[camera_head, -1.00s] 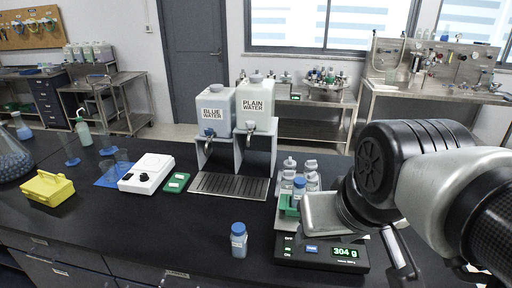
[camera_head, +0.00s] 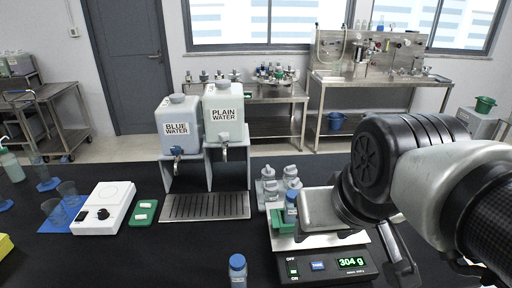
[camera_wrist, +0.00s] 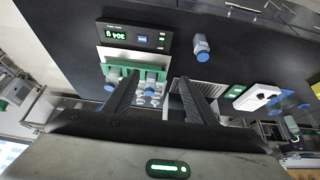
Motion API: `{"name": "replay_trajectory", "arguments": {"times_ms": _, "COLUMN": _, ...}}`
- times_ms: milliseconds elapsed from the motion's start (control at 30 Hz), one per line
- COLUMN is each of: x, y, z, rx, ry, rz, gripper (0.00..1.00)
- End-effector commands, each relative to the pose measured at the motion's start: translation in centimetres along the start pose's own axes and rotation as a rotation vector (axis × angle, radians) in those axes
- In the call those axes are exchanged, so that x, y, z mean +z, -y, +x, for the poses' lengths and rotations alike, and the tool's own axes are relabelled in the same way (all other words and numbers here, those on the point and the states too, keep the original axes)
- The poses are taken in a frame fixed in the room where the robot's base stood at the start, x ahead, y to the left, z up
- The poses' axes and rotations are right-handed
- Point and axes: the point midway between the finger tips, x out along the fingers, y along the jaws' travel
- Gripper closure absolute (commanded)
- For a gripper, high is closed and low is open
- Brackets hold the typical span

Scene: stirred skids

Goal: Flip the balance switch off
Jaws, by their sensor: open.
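The balance (camera_head: 331,267) stands on the black bench with its display lit at 304 g. Its rocker switch (camera_head: 293,268) is at the left of the front panel, between the labels OFF and ON, and shows green. A blue TARE button (camera_head: 318,265) is beside it. On the pan is a green rack with a blue-capped bottle (camera_head: 290,207). In the wrist view the balance panel (camera_wrist: 135,37) appears upside down. My gripper (camera_wrist: 158,80) is open and empty, its fingers apart and clear of the switch. In the head view my arm hides part of the pan.
A loose blue-capped bottle (camera_head: 237,270) stands left of the balance. Several grey-capped bottles (camera_head: 268,186) stand behind the rack. The drip tray (camera_head: 206,206) and water dispensers (camera_head: 224,113) are further left, beside a white stirrer (camera_head: 104,208).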

Motion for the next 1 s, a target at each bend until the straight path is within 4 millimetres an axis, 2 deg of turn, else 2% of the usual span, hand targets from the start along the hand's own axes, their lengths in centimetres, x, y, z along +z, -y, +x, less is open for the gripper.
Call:
{"name": "replay_trajectory", "arguments": {"times_ms": 33, "x": 0.0, "y": 0.0, "z": 0.0, "rx": 0.000, "ry": 0.001, "rz": -0.003, "gripper": 0.58}}
{"name": "replay_trajectory", "arguments": {"times_ms": 167, "x": -0.2, "y": 0.0, "z": 0.6, "rx": 0.001, "ry": 0.015, "rz": -0.057, "gripper": 0.80}}
{"name": "replay_trajectory", "arguments": {"times_ms": 300, "x": -0.7, "y": 0.0, "z": 2.3, "rx": 0.000, "ry": 0.060, "rz": -0.228, "gripper": 1.00}}
{"name": "replay_trajectory", "arguments": {"times_ms": 567, "x": -2.3, "y": 0.0, "z": 6.9, "rx": -0.049, "ry": 0.172, "rz": -0.707, "gripper": 1.00}}
{"name": "replay_trajectory", "arguments": {"times_ms": 800, "x": -3.7, "y": 0.0, "z": 11.8, "rx": -0.152, "ry": 0.252, "rz": -1.145, "gripper": 1.00}}
{"name": "replay_trajectory", "arguments": {"times_ms": 1000, "x": -4.3, "y": 0.0, "z": 15.0, "rx": -0.241, "ry": 0.284, "rz": -1.415, "gripper": 1.00}}
